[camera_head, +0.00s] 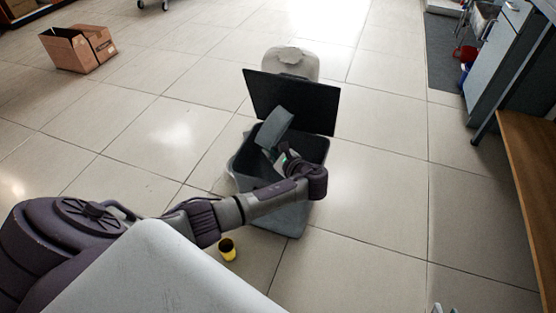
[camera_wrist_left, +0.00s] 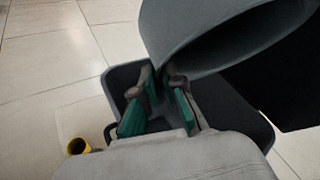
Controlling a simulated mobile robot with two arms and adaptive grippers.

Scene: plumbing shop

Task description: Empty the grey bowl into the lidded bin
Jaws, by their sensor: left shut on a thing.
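The lidded bin (camera_head: 290,220) stands on the tiled floor, its dark lid (camera_head: 292,102) open and raised at the back. My left gripper (camera_head: 281,160) is over the bin's opening, shut on the grey bowl (camera_head: 274,127). The bowl is tipped steeply on its side above the opening. In the left wrist view, the fingers (camera_wrist_left: 160,88) pinch the bowl's wall (camera_wrist_left: 205,35), with the bin's rim (camera_wrist_left: 117,78) below. The bowl's inside looks dark; I cannot tell whether anything is in it. A small grey piece at the bottom right edge may be my right gripper (camera_head: 444,309).
A small yellow cup (camera_head: 228,250) stands on the floor by the bin's front left. A pale rounded object (camera_head: 291,62) is behind the lid. An open cardboard box (camera_head: 75,50) lies far left. A wooden bench (camera_head: 530,165) and grey cabinet are at right. Floor between is clear.

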